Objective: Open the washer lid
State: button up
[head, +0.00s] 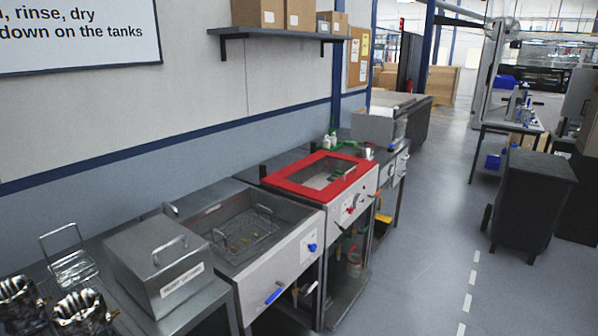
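A machine with a red-framed lid (284,183) stands along the wall near the middle of the head view. The lid lies flat and looks shut, with a window in its middle and a small handle bar on it. The machine's light front panel (338,207) has knobs and a red valve handle. I cannot tell for sure that this is the washer. Left of it is an open steel tank (210,219) with a wire basket inside. My gripper is not in view.
A lidded steel box (130,252) with a handle and label sits left of the tank. Metal parts (85,312) and a wire basket (72,268) are at the lower left. A dark wheeled bin (532,205) stands at right. The floor (430,240) between is clear.

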aim_at(275, 179)
jog(key=i+l+u, duration=0.3)
jog(key=i+l, duration=0.9)
jog(key=i, duration=0.45)
jog(key=i+l+u, duration=0.25)
jog(key=i+l, duration=1.25)
